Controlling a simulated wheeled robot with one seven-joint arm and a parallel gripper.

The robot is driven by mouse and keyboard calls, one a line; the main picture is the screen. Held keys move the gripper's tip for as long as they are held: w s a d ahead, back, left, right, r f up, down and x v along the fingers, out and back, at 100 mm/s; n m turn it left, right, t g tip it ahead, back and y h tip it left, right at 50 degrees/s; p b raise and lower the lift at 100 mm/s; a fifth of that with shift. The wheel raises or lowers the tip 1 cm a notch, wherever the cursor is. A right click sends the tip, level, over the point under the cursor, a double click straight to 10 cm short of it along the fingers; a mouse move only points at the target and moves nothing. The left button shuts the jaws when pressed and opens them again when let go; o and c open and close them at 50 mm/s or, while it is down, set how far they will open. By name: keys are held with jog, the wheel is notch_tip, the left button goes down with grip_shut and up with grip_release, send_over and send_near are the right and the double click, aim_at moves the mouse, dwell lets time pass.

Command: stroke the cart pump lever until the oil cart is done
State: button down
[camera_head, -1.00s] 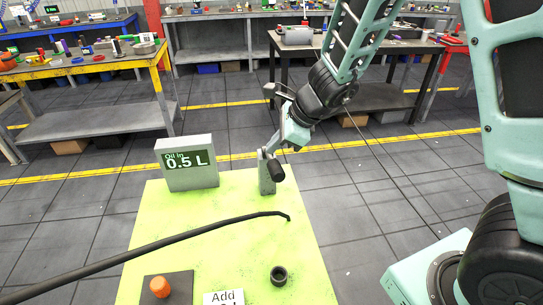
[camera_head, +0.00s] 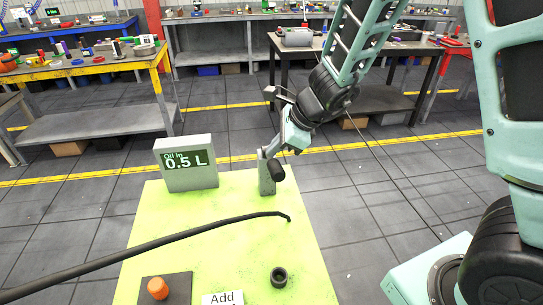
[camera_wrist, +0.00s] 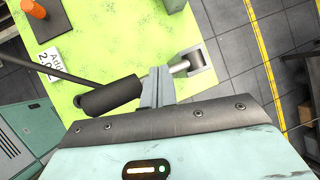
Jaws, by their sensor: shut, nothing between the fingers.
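The oil cart's lime-green top (camera_head: 235,225) bears a grey pump post (camera_head: 266,182). The pump lever has a black grip (camera_head: 277,169), which points toward the camera. In the wrist view the lever's black grip (camera_wrist: 110,95) and its metal rod (camera_wrist: 180,67) run to the post's pivot. My gripper (camera_head: 274,150) is at the lever from behind. In the wrist view my gripper's fingers (camera_wrist: 158,86) are shut and empty, across the lever near the grip's inner end; I cannot tell whether they touch it. A grey display (camera_head: 188,163) reads "Oil In 0.5 L".
A black hose (camera_head: 150,248) crosses the cart top. Workbenches (camera_head: 95,125) stand behind; the floor between is clear.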

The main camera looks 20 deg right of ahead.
jog(key=shift+s+a+f+b, duration=0.1)
jog(key=shift+s+f+b, duration=0.2)
jog(key=shift+f+b, duration=0.6)
jog(key=shift+s+f+b, duration=0.25)
jog(key=shift+f+b, duration=0.45)
jog(key=shift+b, duration=0.3)
dwell(1.4)
jog(key=shift+r, duration=0.15)
dwell(0.3)
jog(key=shift+w+r+p, duration=0.3)
jog(key=shift+r+p, duration=0.5)
jog(key=shift+p, duration=0.05)
jog(key=shift+w+r+p, duration=0.25)
jog(key=shift+r+p, duration=0.55)
jog(key=shift+p, duration=0.05)
jog(key=shift+w+r+p, duration=0.3)
jog(key=shift+r+p, duration=0.5)
jog(key=shift+p, duration=0.05)
jog(key=shift+r, duration=0.1)
jog(key=r+p, duration=0.1)
jog(key=w+r+p, duration=0.1)
jog(key=r+p, duration=0.2)
jog(key=shift+w+d+r+p, duration=0.25)
jog(key=shift+w+d+p, duration=0.05)
jog(key=shift+w, duration=0.05)
dwell(0.9)
